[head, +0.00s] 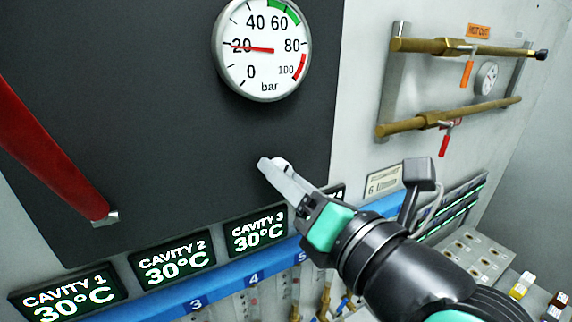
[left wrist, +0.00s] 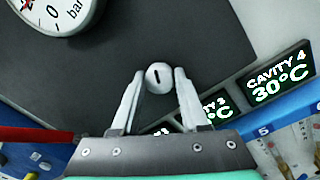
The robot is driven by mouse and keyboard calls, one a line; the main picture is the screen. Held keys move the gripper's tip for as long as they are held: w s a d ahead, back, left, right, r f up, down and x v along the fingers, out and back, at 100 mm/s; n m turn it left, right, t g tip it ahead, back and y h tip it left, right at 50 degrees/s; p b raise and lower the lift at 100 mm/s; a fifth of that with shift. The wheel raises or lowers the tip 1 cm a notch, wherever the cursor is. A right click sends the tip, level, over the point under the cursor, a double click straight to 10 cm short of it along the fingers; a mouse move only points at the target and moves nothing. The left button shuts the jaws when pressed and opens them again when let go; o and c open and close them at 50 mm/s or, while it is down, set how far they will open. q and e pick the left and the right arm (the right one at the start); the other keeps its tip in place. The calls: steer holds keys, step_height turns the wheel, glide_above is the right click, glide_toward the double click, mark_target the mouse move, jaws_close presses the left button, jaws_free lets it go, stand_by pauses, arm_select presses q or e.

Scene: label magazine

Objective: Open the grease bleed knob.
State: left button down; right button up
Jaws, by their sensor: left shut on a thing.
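The grease bleed knob (left wrist: 159,77) is a small round white knob with a short dark slot, on a dark grey panel (head: 180,120). In the left wrist view it sits between the tips of the two pale fingers. The slot stands nearly upright in that view. My left gripper (head: 274,165) is shut on the knob, below the round pressure gauge (head: 262,48). In the head view the fingers hide most of the knob (head: 282,162). The gauge's red needle points near 20 bar. My right gripper is not in view.
A red bar (head: 50,155) crosses the left of the panel. Cavity displays reading 30°C (head: 171,257) and a blue numbered strip (head: 225,282) run below. Brass pipes with red and orange valve handles (head: 445,115) stand at the right. The panel around the knob is clear.

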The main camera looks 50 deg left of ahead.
arm_select(q)
steer(key=shift+s+m+t+p, duration=0.1)
steer(key=shift+m+t+p, duration=0.2)
steer(key=shift+m+p, duration=2.85)
steer(key=shift+m+t+p, duration=0.3)
steer(key=shift+m+p, duration=2.4)
steer(key=shift+m, duration=0.75)
steer(key=shift+c, duration=2.2)
jaws_free()
